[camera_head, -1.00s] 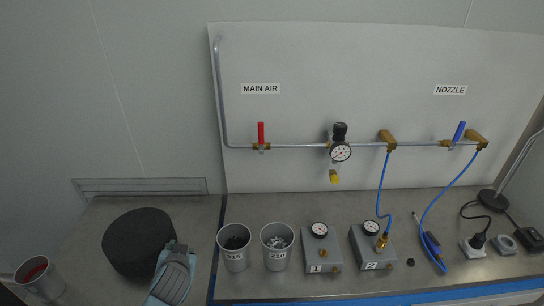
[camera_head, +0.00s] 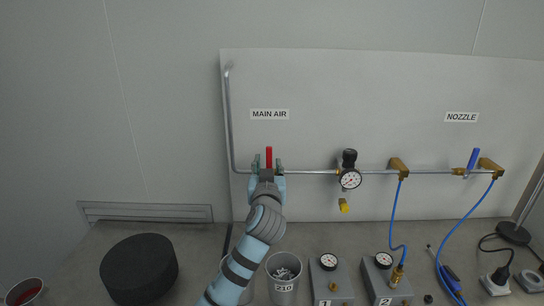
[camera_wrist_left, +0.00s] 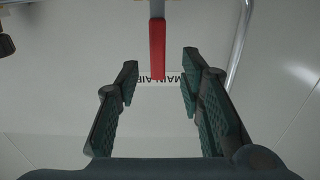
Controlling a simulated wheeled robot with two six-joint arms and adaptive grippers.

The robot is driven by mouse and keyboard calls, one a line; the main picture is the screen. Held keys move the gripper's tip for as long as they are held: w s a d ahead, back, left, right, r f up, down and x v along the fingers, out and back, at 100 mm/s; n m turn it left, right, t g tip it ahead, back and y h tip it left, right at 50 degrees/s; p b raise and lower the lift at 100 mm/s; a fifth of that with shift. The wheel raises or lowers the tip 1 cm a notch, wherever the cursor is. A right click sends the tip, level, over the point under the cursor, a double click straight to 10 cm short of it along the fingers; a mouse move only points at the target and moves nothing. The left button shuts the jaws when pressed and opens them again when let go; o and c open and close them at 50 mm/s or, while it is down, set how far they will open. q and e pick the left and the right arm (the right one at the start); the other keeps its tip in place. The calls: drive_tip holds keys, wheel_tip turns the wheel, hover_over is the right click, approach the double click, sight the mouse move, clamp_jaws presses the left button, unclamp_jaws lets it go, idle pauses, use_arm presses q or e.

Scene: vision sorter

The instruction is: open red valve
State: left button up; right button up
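The red valve handle (camera_head: 269,156) stands upright on the pipe under the MAIN AIR label (camera_head: 269,114). My left gripper (camera_head: 268,162) is raised in front of it, its fingers to either side of the handle in the head view. In the left wrist view the red handle (camera_wrist_left: 157,48) hangs down from the top, beyond and between the open fingers (camera_wrist_left: 158,88). No finger touches it there. The valve body is hidden behind my gripper in the head view. My right gripper is in neither view.
The pipe (camera_head: 320,171) runs right to a gauge (camera_head: 350,180) and a blue valve handle (camera_head: 473,158) under the NOZZLE label. Below stand a grey cup (camera_head: 284,284), gauge boxes (camera_head: 329,285) and a black round block (camera_head: 139,270). The panel around the valve is clear.

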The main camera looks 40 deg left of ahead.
sight(269, 157)
use_arm(q)
drive_tip(key=x, duration=0.6)
drive_tip(key=shift+d, duration=0.1)
clamp_jaws()
